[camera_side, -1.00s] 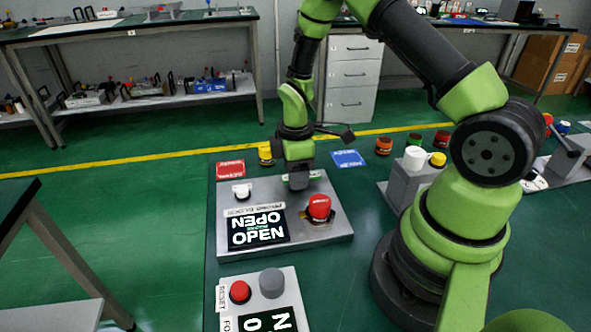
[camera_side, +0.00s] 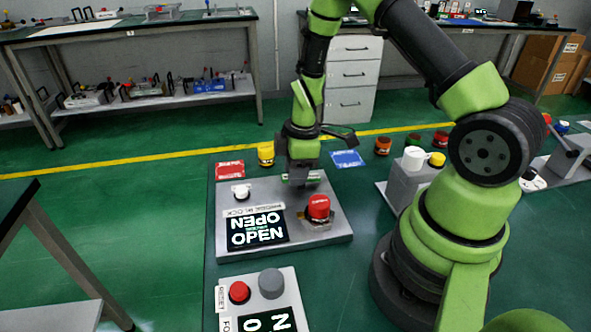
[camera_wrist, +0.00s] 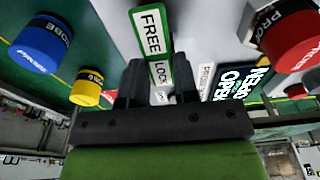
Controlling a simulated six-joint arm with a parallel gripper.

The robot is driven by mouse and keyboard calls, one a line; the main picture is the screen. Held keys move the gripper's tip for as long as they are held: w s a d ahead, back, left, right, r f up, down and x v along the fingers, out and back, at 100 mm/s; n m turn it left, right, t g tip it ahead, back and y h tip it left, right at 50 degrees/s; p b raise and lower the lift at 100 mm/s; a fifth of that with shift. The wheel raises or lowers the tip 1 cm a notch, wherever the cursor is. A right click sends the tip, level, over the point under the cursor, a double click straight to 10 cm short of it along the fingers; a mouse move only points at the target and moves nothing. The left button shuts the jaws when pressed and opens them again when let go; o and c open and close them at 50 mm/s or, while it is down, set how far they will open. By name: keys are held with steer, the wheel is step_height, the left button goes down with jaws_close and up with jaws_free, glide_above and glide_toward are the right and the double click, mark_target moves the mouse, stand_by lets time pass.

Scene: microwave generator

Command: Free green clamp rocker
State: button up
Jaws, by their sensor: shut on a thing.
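The green-edged clamp rocker (camera_wrist: 151,35) shows in the wrist view, with a white face reading FREE at its far end and LOCK nearer my fingers. My gripper (camera_wrist: 158,88) has its two dark fingers on either side of the LOCK end and is shut on the rocker. In the side view my gripper (camera_side: 301,178) is low over the back right of the grey panel (camera_side: 335,232), with a bit of green showing beneath it. The fingertips' exact contact is hidden there.
A red knob (camera_side: 318,207), a white knob (camera_side: 241,191) and a display reading OPEN (camera_side: 257,231) are on the panel. A yellow knob (camera_side: 265,154) stands behind it, and a blue card (camera_side: 348,158) lies behind right. A second box with a red button (camera_side: 239,292) is in front.

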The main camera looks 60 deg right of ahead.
steer(key=o, duration=0.9)
steer(key=shift+r, duration=0.1)
steer(key=r, duration=0.9)
steer(key=shift+s+d+r, duration=0.35)
steer(key=shift+s+d, duration=0.05)
